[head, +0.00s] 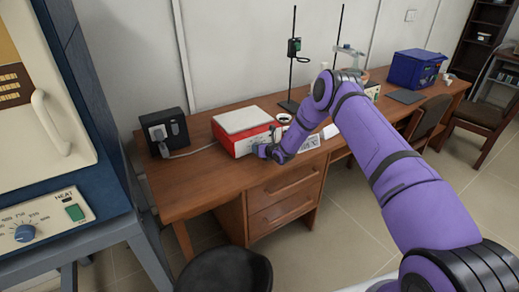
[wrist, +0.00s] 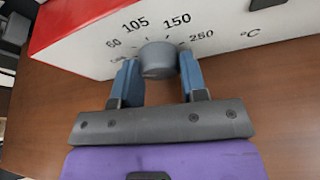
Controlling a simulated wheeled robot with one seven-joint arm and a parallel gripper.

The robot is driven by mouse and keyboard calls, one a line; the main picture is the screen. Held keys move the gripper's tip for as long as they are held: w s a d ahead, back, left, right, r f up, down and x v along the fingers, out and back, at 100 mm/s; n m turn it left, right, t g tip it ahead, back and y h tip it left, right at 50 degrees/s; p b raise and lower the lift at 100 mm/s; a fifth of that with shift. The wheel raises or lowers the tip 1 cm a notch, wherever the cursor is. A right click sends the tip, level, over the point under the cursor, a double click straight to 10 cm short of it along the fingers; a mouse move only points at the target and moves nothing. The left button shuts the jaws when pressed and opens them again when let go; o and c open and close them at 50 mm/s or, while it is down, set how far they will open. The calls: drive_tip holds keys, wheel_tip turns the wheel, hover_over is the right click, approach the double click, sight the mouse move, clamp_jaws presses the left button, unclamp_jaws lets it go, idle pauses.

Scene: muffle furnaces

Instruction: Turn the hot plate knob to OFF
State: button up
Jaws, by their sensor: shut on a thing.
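The hot plate (head: 243,119) is a red and white box with a pale top plate, standing on the wooden desk. In the wrist view its white front panel (wrist: 250,50) carries a dial marked 60, 105, 150, 250 and °C, with a small blurred label at the left end. The grey round knob (wrist: 158,59) sits below the dial marks. My gripper (wrist: 159,72) has a blue finger on each side of the knob and is shut on it. In the head view my gripper (head: 257,151) reaches the front of the hot plate. The knob is hidden there, and I cannot tell its pointer setting.
A black socket box (head: 167,132) with a grey cable stands left of the hot plate. Retort stands (head: 293,60) rise behind it. A blue box (head: 416,68) is at the far right. A furnace (head: 45,120) stands at left, and a dark stool (head: 225,270) is below the desk.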

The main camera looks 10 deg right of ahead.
drive_tip(key=shift+n+h, duration=0.6)
drive_tip(key=shift+n, duration=0.2)
drive_tip(key=o, duration=0.6)
drive_tip(key=shift+o, duration=0.2)
drive_tip(key=v, duration=1.1)
drive_tip(key=shift+a+f, duration=0.1)
drive_tip(key=shift+a, duration=0.05)
